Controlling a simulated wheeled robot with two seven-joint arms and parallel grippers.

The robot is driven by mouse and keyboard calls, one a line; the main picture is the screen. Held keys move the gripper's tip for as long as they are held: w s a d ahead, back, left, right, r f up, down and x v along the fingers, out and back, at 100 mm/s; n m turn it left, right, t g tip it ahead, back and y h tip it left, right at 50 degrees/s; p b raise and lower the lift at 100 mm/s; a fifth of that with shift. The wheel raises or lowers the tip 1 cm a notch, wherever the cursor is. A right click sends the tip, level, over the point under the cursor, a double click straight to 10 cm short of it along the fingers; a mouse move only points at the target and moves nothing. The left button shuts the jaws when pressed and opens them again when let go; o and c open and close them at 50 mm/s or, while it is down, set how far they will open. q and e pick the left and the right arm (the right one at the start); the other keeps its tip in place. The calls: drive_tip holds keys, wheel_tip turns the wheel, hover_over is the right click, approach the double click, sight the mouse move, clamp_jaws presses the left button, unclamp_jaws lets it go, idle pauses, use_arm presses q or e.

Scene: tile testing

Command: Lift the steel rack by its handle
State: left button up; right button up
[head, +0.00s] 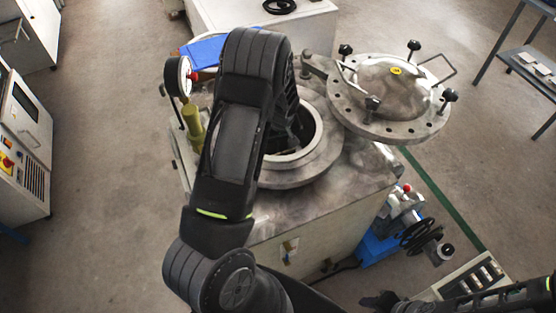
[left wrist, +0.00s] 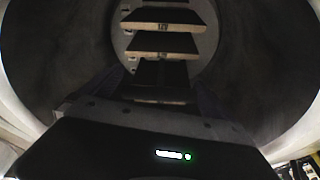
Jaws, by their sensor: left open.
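The steel rack (left wrist: 128,31) stands inside the round vessel in the left wrist view, with several flat tiles (left wrist: 163,43) stacked on it one above another. I cannot make out its handle; it is dark there and my gripper covers the lower part. My left gripper (left wrist: 158,88) is open, with its dark fingers close in front of the rack. In the head view my left arm reaches down into the vessel opening (head: 312,128), and the arm hides most of the gripper and the rack. My right gripper (head: 380,300) is low at the bottom right, dark and partly cut off.
The vessel's round lid (head: 390,95) with black knobs is swung open to the right. A pressure gauge (head: 178,76) stands left of the opening. A blue valve unit (head: 380,245) is at the vessel's right side. The vessel wall closely surrounds my left gripper.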

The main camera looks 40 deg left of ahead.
use_arm(q)
drive_tip(key=shift+c, duration=0.2)
idle(0.4)
drive_tip(key=c, duration=2)
drive_tip(key=shift+w+r, duration=0.1)
drive_tip(key=shift+r, duration=0.05)
drive_tip(key=shift+r, duration=0.1)
wheel_tip(320, 180, up, 28)
drive_tip(key=b, duration=0.1)
idle(0.4)
